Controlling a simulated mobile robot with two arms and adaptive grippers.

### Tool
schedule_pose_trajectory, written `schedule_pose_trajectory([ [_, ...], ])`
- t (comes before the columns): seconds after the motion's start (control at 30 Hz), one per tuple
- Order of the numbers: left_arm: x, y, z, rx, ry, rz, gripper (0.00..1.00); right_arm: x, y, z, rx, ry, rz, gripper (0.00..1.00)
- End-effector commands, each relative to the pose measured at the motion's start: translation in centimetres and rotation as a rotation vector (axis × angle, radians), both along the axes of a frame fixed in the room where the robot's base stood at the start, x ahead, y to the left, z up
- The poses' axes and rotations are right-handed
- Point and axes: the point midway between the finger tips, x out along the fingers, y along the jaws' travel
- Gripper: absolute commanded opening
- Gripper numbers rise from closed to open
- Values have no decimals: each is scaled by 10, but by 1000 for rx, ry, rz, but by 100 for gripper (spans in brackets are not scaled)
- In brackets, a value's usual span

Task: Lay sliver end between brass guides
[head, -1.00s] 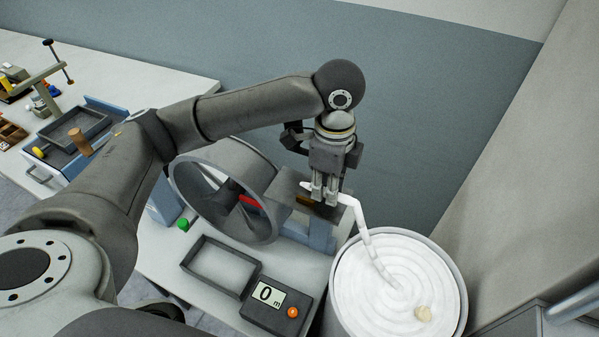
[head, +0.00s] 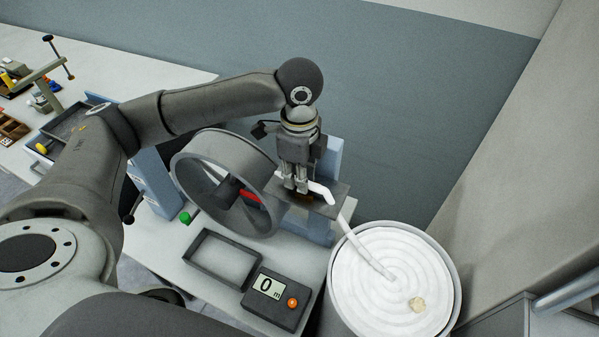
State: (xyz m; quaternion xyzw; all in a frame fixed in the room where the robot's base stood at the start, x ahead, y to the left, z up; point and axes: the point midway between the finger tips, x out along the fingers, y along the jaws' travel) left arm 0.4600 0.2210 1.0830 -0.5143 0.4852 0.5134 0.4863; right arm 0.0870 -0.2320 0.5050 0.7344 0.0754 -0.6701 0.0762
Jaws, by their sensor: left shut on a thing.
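The white sliver (head: 351,235) rises from the coil in the round can (head: 333,300) and bends over a dark plate (head: 336,208) beside the grey drum (head: 223,182). My left gripper (head: 296,190) points down over this plate and is shut on the sliver near its end. A small patch of brass (head: 303,197) shows just under the fingertips; the fingers hide most of the brass guides. I cannot tell whether the sliver lies between them. My right gripper is not in view.
A counter box reading 0 (head: 275,298) with an orange button and an empty grey tray (head: 222,259) stand in front of the drum. A green knob (head: 185,217) is left of it. A wall is close on the right.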

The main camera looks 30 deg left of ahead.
Motion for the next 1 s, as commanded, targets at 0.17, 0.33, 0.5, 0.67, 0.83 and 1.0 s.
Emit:
schedule_pose_trajectory([
  [0.17,-1,0,-6,1,3,0,0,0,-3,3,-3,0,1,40],
  [0.33,-2,0,-12,2,6,-1,0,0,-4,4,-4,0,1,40],
  [0.5,-3,0,-15,2,11,-2,30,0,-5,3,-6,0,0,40],
  [0.67,-3,0,-15,2,12,-2,40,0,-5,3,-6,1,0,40],
  [0.83,-3,0,-15,2,12,-3,40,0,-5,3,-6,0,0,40],
  [1.0,-3,0,-14,2,10,-2,40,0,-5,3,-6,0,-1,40],
])
